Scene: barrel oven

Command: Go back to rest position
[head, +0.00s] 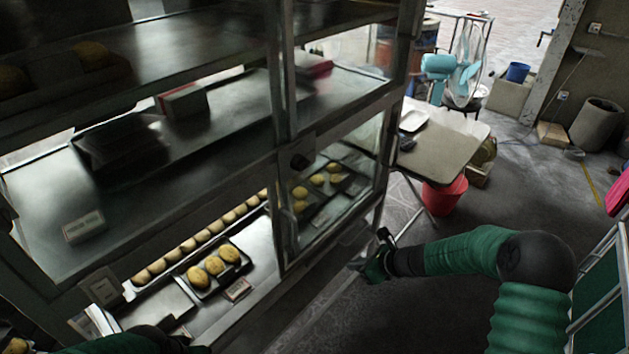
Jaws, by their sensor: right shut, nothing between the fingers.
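My right arm comes in from the lower right, and its right gripper (368,262) hangs over the floor just to the right of the glass display cabinet (277,185). It is shut with nothing in it and appears apart from the cabinet. Part of my left arm (110,344) shows dimly at the bottom left edge, in front of the cabinet's lower shelf. My left gripper cannot be made out there.
The cabinet holds trays of buns (213,265) on its lower shelf. Behind stand a table (440,145), a red bucket (445,194) and a blue fan (455,70). A green-panelled frame (600,290) stands at the right edge. The floor between is clear.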

